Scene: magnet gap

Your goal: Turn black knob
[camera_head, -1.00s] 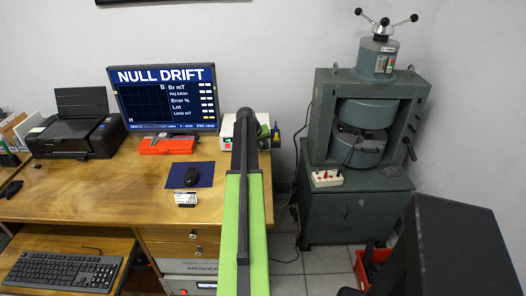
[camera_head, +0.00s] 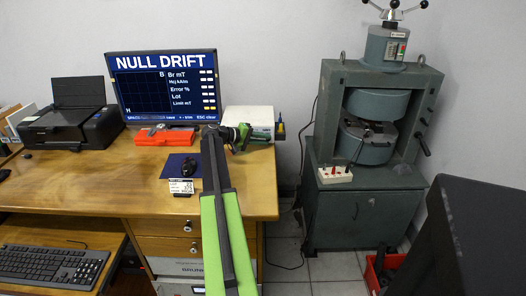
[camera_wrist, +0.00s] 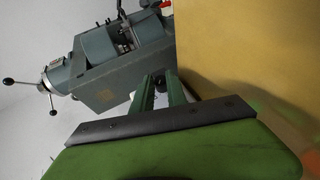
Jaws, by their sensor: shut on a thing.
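In the head view my gripper (camera_head: 248,132) is beyond the end of my arm, low in front of the white box (camera_head: 236,114) on the desk. Its green fingers are small here and partly hidden by my wrist. In the wrist view my gripper (camera_wrist: 160,82) shows two green fingers close together at the tips, shut on a small dark thing. This appears to be the black knob (camera_wrist: 158,80), but it is mostly covered and its shape cannot be told.
A green-grey press (camera_head: 335,90) stands to the right with a white switch box (camera_head: 335,175). A dark panel (camera_head: 480,235) fills the lower right.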

